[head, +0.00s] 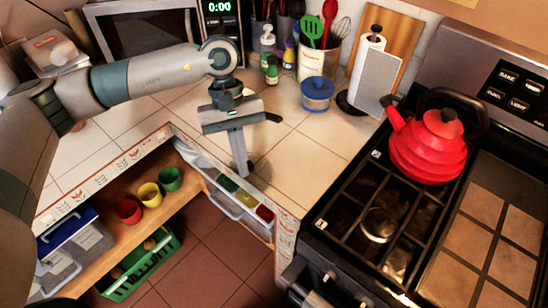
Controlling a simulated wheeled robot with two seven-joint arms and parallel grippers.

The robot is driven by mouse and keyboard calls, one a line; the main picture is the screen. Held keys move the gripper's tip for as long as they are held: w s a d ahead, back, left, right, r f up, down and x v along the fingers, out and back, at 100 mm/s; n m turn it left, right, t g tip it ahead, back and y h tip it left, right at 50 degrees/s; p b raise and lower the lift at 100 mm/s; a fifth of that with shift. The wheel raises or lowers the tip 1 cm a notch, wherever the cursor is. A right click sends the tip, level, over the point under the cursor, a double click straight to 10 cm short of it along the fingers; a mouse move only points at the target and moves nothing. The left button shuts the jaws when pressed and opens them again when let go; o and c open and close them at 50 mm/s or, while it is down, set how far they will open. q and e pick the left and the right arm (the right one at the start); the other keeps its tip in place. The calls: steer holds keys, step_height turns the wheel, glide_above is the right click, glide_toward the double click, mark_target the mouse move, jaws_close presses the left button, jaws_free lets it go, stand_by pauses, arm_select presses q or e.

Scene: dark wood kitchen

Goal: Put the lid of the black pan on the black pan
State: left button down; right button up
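My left gripper (240,168) hangs over the tiled counter near its inner corner, fingers pointing down. I see it side-on, so the gap between the fingers does not show, and nothing clearly sits in it. A dark patch lies on the counter just right of its fingertips; I cannot tell whether it is shadow. I cannot make out the black pan or its lid for certain. A dark rounded object (346,103) shows partly behind a pale grey board at the back of the counter; I cannot tell what it is. My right gripper is out of view.
A red kettle (430,148) stands on the stove (345,218) at right; the front left burner (379,224) looks bare. The counter (310,155) between gripper and stove is clear.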

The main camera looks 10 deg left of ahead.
arm_select(q)
steer(key=s+a+r+m+y, duration=0.1)
steer(key=s+a+m+y, duration=0.1)
steer(key=a+m, duration=0.3)
steer(key=s+a, duration=0.1)
steer(key=a, duration=0.2)
steer(key=shift+b, duration=0.3)
